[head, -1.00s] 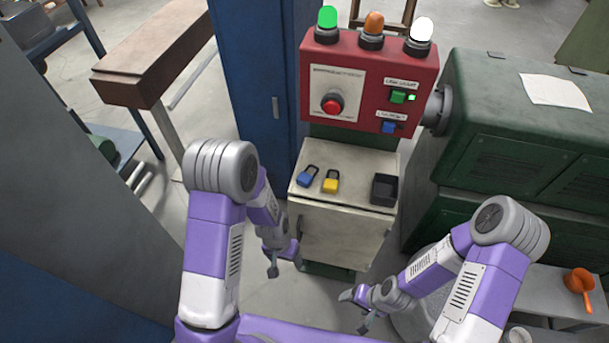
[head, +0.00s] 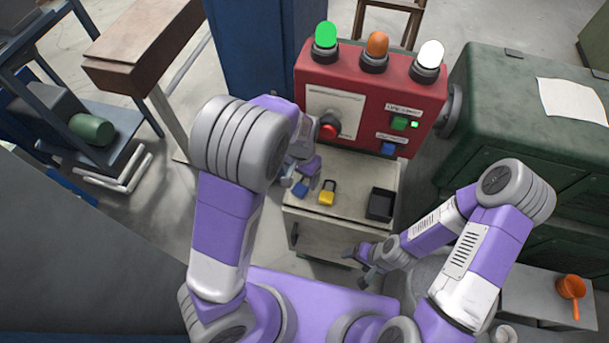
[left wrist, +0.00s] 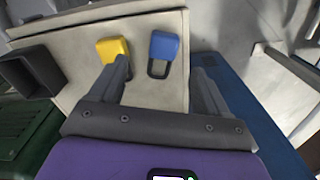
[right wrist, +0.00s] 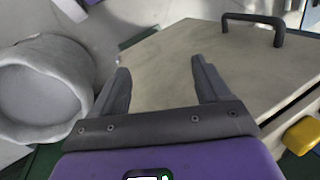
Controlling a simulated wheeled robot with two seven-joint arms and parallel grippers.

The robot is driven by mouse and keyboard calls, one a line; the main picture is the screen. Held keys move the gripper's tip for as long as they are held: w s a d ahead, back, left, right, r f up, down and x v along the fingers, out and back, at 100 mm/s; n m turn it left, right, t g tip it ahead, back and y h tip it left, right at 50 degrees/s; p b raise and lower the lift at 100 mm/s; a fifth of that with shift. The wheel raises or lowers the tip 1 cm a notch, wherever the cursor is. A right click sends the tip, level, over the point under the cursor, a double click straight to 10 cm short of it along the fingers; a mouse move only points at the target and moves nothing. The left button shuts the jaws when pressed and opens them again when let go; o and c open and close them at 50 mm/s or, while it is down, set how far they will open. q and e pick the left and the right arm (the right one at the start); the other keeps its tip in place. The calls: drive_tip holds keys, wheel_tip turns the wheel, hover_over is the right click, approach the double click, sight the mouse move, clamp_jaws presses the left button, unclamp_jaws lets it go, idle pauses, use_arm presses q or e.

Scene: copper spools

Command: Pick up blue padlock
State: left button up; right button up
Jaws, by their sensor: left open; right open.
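The blue padlock (head: 301,187) lies on the beige cabinet top, left of a yellow padlock (head: 327,193). In the left wrist view the blue padlock (left wrist: 164,46) lies flat with its dark shackle toward my gripper. My left gripper (head: 297,178) is at the cabinet top by the blue padlock, partly hidden by my arm. In the left wrist view its open fingers (left wrist: 162,72) stand either side of the blue padlock's shackle, with nothing held. The yellow padlock (left wrist: 113,48) is just beyond the left finger. My right gripper (head: 358,262) is open and empty by the cabinet's front.
A black open box (head: 381,204) stands on the right of the cabinet top (head: 350,181). The red control panel (head: 360,100) rises behind it. A green machine (head: 530,120) stands to the right and a blue column (head: 252,50) to the left.

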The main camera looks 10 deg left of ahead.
sight(299, 189)
use_arm(q)
drive_tip(key=shift+s+f, duration=0.15)
drive_tip(key=shift+f, duration=0.35)
drive_tip(key=f, duration=0.6)
drive_tip(key=shift+a+f, duration=0.15)
drive_tip(key=shift+a, duration=0.2)
drive_tip(key=c, duration=1.3)
